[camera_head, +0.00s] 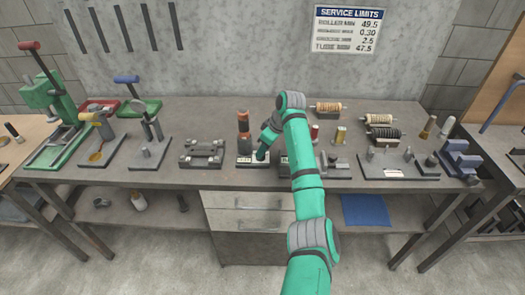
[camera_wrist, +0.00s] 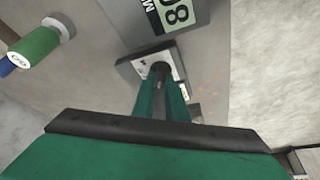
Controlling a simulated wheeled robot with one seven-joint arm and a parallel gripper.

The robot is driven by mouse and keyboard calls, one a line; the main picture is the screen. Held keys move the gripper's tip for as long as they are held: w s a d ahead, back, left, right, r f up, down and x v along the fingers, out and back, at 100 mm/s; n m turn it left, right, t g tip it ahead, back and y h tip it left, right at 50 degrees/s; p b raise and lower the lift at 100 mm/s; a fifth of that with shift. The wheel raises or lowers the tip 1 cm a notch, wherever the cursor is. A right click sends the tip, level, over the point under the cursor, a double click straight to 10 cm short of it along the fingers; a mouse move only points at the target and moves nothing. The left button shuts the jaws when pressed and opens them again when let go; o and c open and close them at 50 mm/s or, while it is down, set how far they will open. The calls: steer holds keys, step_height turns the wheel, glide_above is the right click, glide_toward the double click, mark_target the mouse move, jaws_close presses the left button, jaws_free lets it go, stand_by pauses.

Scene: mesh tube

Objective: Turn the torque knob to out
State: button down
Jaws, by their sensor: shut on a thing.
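My gripper (camera_wrist: 163,93) reaches down to a small device with a pale face plate (camera_wrist: 180,68) in the wrist view. Its green fingers are shut on a dark knob (camera_wrist: 160,69) on that plate, which I take to be the torque knob. The fingers hide much of it, and I cannot read its setting. In the head view my gripper (camera_head: 261,156) is at a small unit with a white label (camera_head: 246,160) on the bench. A green display reading "08" (camera_wrist: 172,14) lies beyond the plate in the wrist view.
An orange-brown and dark cylinder (camera_head: 243,122) stands close behind the unit. A dark clamp-like block (camera_head: 202,153) sits to its left. Rollers (camera_head: 380,133) and fixtures crowd the right of the bench (camera_head: 225,182). A green cylinder (camera_wrist: 36,46) shows upper left in the wrist view.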

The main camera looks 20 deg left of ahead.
stand_by(0.3)
steer(key=c, duration=1.8)
jaws_free()
steer(key=shift+o, duration=0.2)
steer(key=shift+r, duration=0.1)
steer(key=w+v, duration=0.1)
steer(key=v, duration=0.9)
steer(key=shift+s+d+r, duration=0.2)
steer(key=shift+s+r, duration=0.05)
steer(key=shift+s, duration=0.2)
steer(key=shift+s+d, duration=0.1)
